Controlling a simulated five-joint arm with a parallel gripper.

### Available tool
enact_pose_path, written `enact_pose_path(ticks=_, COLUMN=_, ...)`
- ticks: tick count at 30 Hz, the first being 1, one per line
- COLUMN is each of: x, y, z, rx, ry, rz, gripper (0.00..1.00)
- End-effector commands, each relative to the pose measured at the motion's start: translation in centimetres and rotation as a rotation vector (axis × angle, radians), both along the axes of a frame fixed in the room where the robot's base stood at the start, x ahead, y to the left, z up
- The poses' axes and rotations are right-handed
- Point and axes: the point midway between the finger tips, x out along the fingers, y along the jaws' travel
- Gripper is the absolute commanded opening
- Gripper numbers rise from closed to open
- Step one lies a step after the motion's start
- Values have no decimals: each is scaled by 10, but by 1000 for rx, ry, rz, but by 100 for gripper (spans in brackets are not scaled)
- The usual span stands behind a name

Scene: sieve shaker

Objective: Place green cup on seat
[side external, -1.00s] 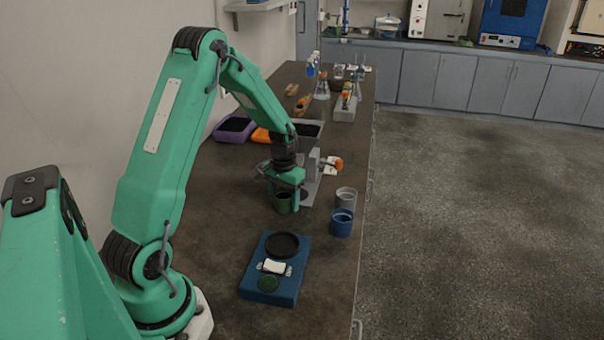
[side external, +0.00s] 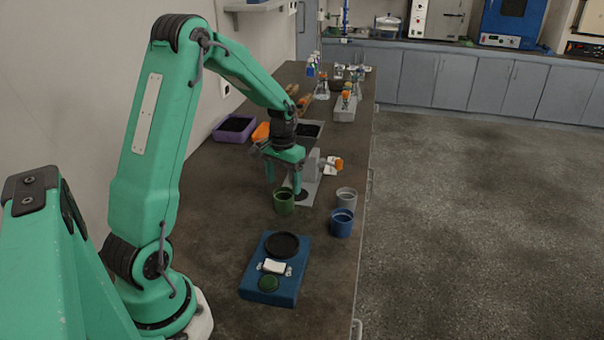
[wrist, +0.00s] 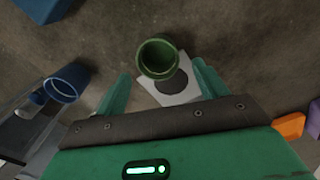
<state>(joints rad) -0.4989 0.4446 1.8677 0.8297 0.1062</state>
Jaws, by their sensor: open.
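The green cup (side external: 284,203) stands upright and apart from my gripper (side external: 284,180). In the wrist view the cup (wrist: 158,57) shows just beyond the two fingertips, its mouth facing the camera. My gripper is open with nothing between its fingers. A pale plate with a dark disc (wrist: 176,87) shows between the fingers in the wrist view, partly behind the cup. In the side view this disc (side external: 302,195) lies on the grey device's base, right beside the cup. I cannot tell for sure which spot is the seat.
A grey cup (side external: 346,198) and a blue cup (side external: 341,223) stand to the right. A blue device (side external: 254,281) with a dark round top is nearer the camera. Purple (side external: 223,135) and orange (side external: 261,132) containers lie behind. The bench between cup and blue device is clear.

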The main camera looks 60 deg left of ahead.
Motion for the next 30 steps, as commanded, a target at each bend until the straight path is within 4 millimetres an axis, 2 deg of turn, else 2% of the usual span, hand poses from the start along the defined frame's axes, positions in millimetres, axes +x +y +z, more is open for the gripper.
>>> enact_pose_path(ticks=6, x=1, y=0, z=36, rx=2, ry=-4, rz=0, gripper=72)
enact_pose_path(ticks=12, x=0, y=0, z=56, rx=1, ry=-2, rz=0, gripper=72)
enact_pose_path(ticks=18, x=0, y=0, z=63, rx=0, ry=0, rz=0, gripper=72)
enact_pose_path(ticks=30, x=0, y=0, z=63, rx=0, ry=0, rz=0, gripper=72)
